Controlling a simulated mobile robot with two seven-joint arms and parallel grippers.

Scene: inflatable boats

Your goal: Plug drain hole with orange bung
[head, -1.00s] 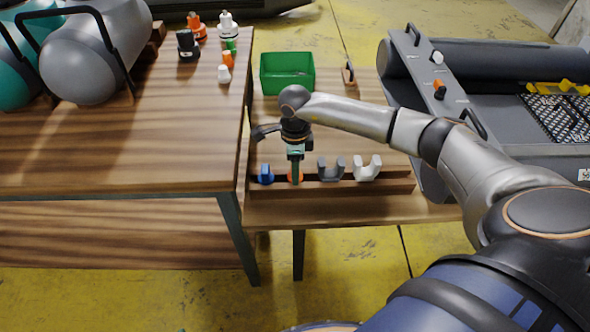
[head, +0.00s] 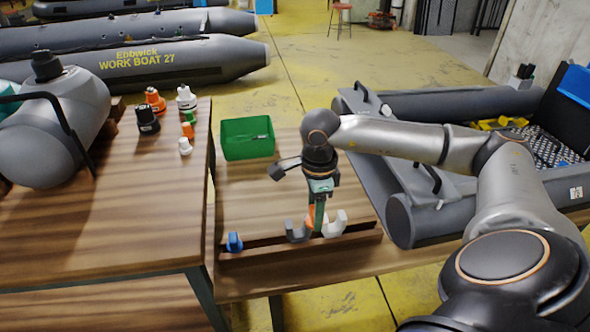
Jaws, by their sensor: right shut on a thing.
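My right gripper (head: 319,208) is shut on an orange piece (head: 310,218), mostly hidden by the fingers. It hangs above the wooden rack (head: 265,248), in front of the grey and white U-shaped pieces. I cannot tell the piece's full shape. A small orange bung-like piece (head: 187,130) stands on the left table between a green one and a white one. A larger orange-and-black fitting (head: 155,101) stands behind. The grey boat (head: 412,220) lies at the right, partly covered by my arm. I cannot make out a drain hole. My left gripper is out of view.
The rack holds a blue piece (head: 234,242), a grey U-shaped piece (head: 296,232) and a white one (head: 335,225). A green bin (head: 248,139) stands behind. A grey cylinder (head: 62,125) is on the left table (head: 110,215). The low table's middle is bare.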

